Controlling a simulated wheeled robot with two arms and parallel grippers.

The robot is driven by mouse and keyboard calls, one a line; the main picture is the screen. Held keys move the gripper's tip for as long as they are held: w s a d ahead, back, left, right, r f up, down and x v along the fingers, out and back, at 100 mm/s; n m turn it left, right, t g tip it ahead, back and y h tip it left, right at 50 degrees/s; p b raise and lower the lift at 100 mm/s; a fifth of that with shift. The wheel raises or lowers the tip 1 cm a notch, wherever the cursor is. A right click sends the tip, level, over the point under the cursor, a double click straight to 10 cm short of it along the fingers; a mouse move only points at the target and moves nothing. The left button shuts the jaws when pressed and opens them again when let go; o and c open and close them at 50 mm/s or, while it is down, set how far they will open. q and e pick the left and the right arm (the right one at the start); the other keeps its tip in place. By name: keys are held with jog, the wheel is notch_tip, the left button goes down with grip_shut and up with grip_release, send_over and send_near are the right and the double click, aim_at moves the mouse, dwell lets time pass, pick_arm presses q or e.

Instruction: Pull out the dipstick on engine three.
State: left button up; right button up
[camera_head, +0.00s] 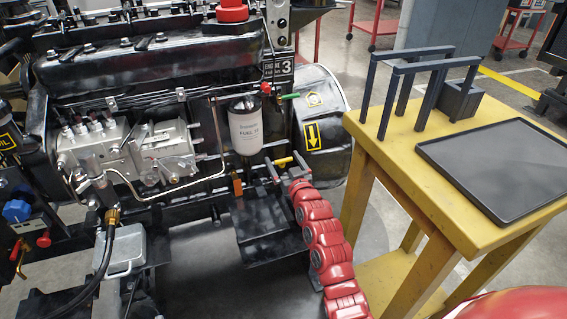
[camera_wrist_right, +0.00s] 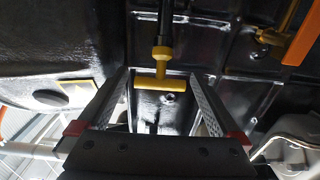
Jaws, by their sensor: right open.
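Engine three (camera_head: 150,75) fills the left of the head view, with its "ENGINE 3" plate (camera_head: 281,70) at the upper right corner. The dipstick has a yellow T-shaped handle (camera_wrist_right: 160,83), seen large in the right wrist view on a dark stem. In the head view the yellow handle (camera_head: 283,161) is small, below and right of the white fuel filter. My right gripper (camera_head: 285,170) is open at the handle. In the wrist view its fingers (camera_wrist_right: 160,78) stand on either side of the handle, with visible gaps. I cannot tell the exact depth.
A yellow table (camera_head: 385,135) at the right carries a black tray (camera_head: 500,165) and dark upright frames (camera_head: 435,75). The fuel filter (camera_head: 245,125), an orange handle (camera_head: 237,185) and a black drum-shaped part (camera_head: 320,95) are close to my right gripper.

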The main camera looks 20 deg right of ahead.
grip_shut()
dwell(0.6)
